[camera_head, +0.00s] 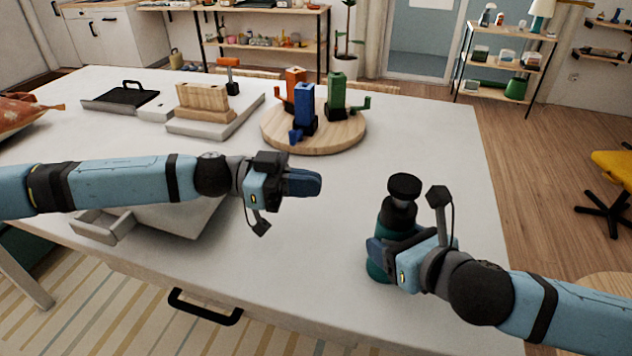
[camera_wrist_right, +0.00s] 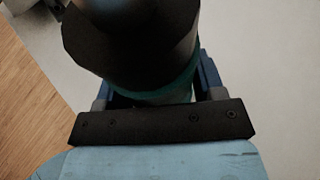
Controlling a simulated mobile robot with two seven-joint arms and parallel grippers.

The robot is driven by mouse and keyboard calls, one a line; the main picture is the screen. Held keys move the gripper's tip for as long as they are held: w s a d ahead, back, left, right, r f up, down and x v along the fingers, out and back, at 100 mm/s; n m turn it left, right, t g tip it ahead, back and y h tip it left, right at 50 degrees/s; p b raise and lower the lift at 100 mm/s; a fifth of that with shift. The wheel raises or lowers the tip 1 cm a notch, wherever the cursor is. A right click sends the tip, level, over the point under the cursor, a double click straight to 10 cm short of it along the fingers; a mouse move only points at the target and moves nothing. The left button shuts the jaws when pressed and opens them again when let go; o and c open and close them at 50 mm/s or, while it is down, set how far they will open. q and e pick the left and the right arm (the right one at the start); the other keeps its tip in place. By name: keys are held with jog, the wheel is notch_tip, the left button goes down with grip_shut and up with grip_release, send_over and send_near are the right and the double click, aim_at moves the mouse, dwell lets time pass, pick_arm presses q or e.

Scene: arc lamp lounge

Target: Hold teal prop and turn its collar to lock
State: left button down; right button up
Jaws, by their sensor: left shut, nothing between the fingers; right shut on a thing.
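The teal prop (camera_head: 378,268) stands upright on the white table near its right front edge. Its upper part is a black collar and stem with a wide round black cap (camera_head: 404,186) on top. My right gripper (camera_head: 380,250) is shut on the prop's teal body, below the black part. In the right wrist view the black top (camera_wrist_right: 130,40) fills the upper middle, with a teal edge (camera_wrist_right: 180,90) between the fingers. My left gripper (camera_head: 304,182) is shut and empty above the table, left of the prop and apart from it. The collar's lock state cannot be told.
A round wooden board (camera_head: 345,140) with orange, blue and green holders stands at the back middle. A wooden block (camera_head: 203,100) on a white base and a black case (camera_head: 120,97) lie at the back left. A white box (camera_head: 185,218) sits under my left arm. The table between the grippers is clear.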

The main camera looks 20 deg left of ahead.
pick_arm(q)
jog(key=w+d, duration=0.1)
jog(key=d, duration=1)
jog(key=shift+w, duration=0.25)
jog(key=shift+w+d+m+g, duration=0.15)
jog(key=shift+m+g, duration=0.15)
jog(key=shift+g, duration=0.2)
jog(key=shift+w+d+m+g, duration=0.1)
jog(key=shift+m+g, duration=0.2)
jog(key=shift+g, duration=0.2)
jog(key=m+g, duration=0.1)
jog(key=g, duration=0.1)
jog(key=d+m+g, duration=0.1)
jog(key=w+d+m+g, duration=0.1)
jog(key=g, duration=0.1)
jog(key=shift+m+g, duration=0.3)
jog(key=shift+w+d, duration=0.1)
jog(key=shift+d, duration=0.15)
jog(key=w+a, duration=0.7)
jog(key=a, duration=0.5)
jog(key=shift+w+a, duration=0.1)
